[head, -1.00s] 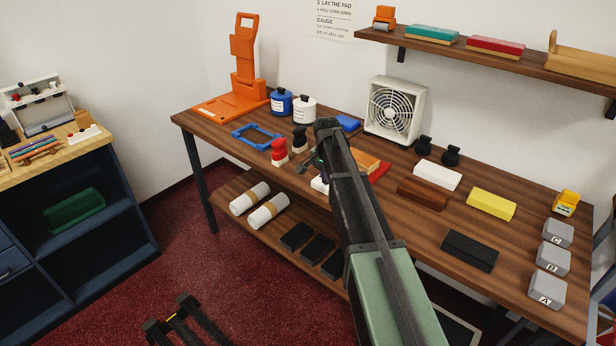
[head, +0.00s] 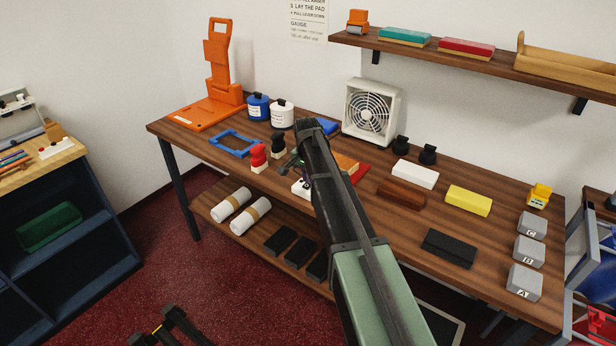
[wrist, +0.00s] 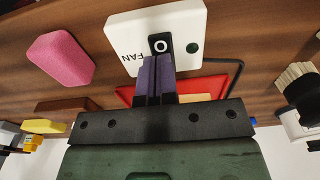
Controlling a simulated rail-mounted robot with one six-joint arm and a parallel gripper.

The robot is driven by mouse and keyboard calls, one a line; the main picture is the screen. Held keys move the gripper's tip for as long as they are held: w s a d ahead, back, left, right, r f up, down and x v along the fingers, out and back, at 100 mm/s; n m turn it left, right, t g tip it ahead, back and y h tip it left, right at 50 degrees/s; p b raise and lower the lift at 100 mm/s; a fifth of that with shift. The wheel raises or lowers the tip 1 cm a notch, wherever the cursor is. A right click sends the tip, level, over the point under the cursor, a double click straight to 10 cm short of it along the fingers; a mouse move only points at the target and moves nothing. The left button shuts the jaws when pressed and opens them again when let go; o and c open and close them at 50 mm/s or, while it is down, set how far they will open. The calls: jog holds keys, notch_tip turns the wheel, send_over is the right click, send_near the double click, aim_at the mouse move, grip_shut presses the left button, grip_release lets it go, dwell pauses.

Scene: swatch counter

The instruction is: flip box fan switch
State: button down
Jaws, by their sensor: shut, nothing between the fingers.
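The box fan (head: 371,112) is a pale square housing with a round grille, standing at the back of the counter in the head view. A white switch box (wrist: 120,38) marked FAN lies on the counter in the wrist view. It carries a black switch (wrist: 160,38) with a white ring mark, and a dark green dot beside it. Its white edge shows in the head view (head: 299,188), mostly behind my arm. My gripper (wrist: 154,60) is shut and empty. Its fingertips overlap the near end of the switch in the wrist view; I cannot tell whether they touch.
A pink block (wrist: 60,58) lies left of the switch box in the wrist view. A red-and-white stamp (head: 258,157) and a black one (head: 278,145) stand close to my gripper. A red tray (wrist: 124,95) lies beside the switch box. A shelf (head: 470,62) overhangs the counter's back.

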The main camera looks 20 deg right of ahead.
aim_at(306, 187)
notch_tip(306, 187, up, 13)
jog(key=a+p, duration=0.1)
jog(key=p, duration=1)
jog(key=shift+s+a, duration=0.2)
jog(key=shift+s, duration=0.25)
jog(key=s+a+n, duration=0.3)
jog(key=s, duration=0.6)
jog(key=s+a+n, duration=0.3)
jog(key=s+n, duration=0.1)
jog(key=s, duration=0.6)
jog(key=s+a+n, duration=0.3)
jog(key=s, duration=0.6)
jog(key=shift+s+a+n+y, duration=0.25)
jog(key=shift+s+n+y, duration=0.05)
jog(key=shift+s+n, duration=0.1)
